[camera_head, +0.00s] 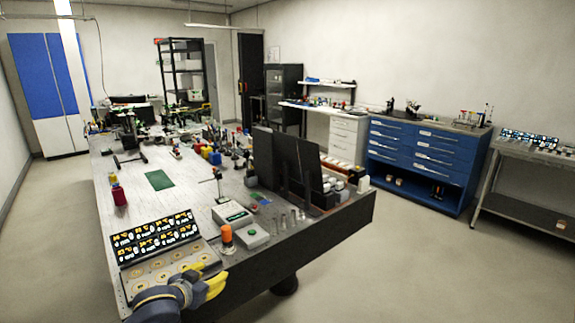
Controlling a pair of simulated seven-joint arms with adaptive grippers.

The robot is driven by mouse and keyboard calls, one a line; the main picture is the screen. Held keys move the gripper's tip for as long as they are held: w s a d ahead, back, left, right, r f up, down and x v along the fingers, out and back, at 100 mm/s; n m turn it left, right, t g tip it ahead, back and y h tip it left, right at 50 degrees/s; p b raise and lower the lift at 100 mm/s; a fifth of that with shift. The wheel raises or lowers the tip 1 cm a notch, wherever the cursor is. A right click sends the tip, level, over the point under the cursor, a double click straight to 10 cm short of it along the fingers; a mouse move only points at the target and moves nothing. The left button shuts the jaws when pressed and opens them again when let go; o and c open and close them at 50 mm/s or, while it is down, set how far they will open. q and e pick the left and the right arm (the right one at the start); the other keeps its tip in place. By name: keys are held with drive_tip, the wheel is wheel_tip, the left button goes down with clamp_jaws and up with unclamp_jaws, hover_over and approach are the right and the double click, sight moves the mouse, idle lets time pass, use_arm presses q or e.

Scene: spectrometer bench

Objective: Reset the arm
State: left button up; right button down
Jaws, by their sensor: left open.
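My left gripper (212,283) has yellow fingers and reaches in at the bottom left of the head view. It is open, over the front right corner of an open case (135,277) of round gold-coloured discs. I see nothing between its fingers. My right gripper is not in view.
An orange-capped bottle (227,236) and two grey-white instrument boxes (250,234) stand right of the gripper. Black upright panels (298,163) rise farther right on the bench (335,219). A green mat (159,180) lies behind, with bare bench around it.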

use_arm(q)
drive_tip(key=s+f+m+g+y, duration=0.1)
drive_tip(key=s+f, duration=0.5)
drive_tip(key=s, duration=0.2)
drive_tip(key=s+f+m+g+y, duration=0.1)
drive_tip(key=s+f+y, duration=0.1)
drive_tip(key=s+f, duration=0.45)
drive_tip(key=s+a+f+g+y, duration=0.1)
drive_tip(key=s+a, duration=0.1)
drive_tip(key=s, duration=0.6)
drive_tip(key=s+a+f+m+g+y, duration=0.1)
drive_tip(key=s+a+y, duration=0.15)
drive_tip(key=s, duration=0.45)
drive_tip(key=s+a+f+g+y, duration=0.1)
drive_tip(key=s+a, duration=0.1)
drive_tip(key=s, duration=0.6)
drive_tip(key=s+d+f+g+h, duration=0.1)
drive_tip(key=d+f+g+h, duration=0.15)
drive_tip(key=f, duration=1.25)
drive_tip(key=d+f+g+h, duration=0.1)
drive_tip(key=d+f, duration=0.2)
drive_tip(key=f, duration=1.1)
drive_tip(key=s+f+n+g+h, duration=0.1)
drive_tip(key=s+f+n+g, duration=0.1)
drive_tip(key=s+f, duration=2)
drive_tip(key=shift+n+g, duration=0.35)
drive_tip(key=shift+n, duration=0.35)
drive_tip(key=shift+d+f, duration=0.1)
